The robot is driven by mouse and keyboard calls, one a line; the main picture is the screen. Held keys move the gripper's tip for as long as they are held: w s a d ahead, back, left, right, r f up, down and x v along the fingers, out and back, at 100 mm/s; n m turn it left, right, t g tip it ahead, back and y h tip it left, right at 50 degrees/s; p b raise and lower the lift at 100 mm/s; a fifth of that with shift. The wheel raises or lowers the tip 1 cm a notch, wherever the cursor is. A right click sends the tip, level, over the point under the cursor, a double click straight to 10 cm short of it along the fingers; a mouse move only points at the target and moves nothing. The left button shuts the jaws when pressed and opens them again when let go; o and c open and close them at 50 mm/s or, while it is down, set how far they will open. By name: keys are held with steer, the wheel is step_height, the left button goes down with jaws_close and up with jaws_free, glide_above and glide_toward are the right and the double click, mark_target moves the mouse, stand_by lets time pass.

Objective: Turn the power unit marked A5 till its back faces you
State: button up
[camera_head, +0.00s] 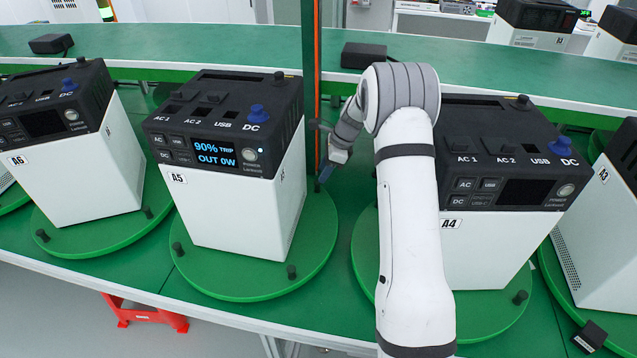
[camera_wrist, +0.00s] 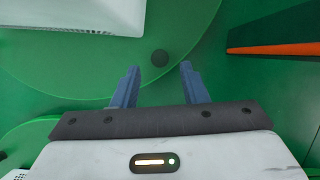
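The power unit A5 (camera_head: 240,165) is a white box with a black top. Its front, with the A5 label and a lit display reading 90% TRIP, OUT 0W, faces me. It stands on a round green turntable (camera_head: 235,285) with dark pegs near its rim. My gripper (camera_head: 326,172) is low at the right of A5, by the far right rim. In the wrist view my gripper (camera_wrist: 158,75) is open, its two blue fingers apart. A dark peg (camera_wrist: 160,57) lies just beyond the fingertips, roughly between them. Part of the white unit (camera_wrist: 105,15) shows at the upper left.
Unit A6 (camera_head: 95,160) stands at left, A4 (camera_head: 490,240) at right behind my arm, and A3 (camera_head: 597,240) at far right. An orange-edged post (camera_head: 312,80) rises beside my gripper. A black adapter (camera_head: 363,55) lies on the green bench behind.

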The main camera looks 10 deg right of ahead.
mark_target(317, 183)
steer(key=x, duration=0.6)
steer(key=shift+f+p, duration=0.1)
steer(key=shift+p, duration=0.2)
steer(key=shift+c, duration=0.3)
jaws_close()
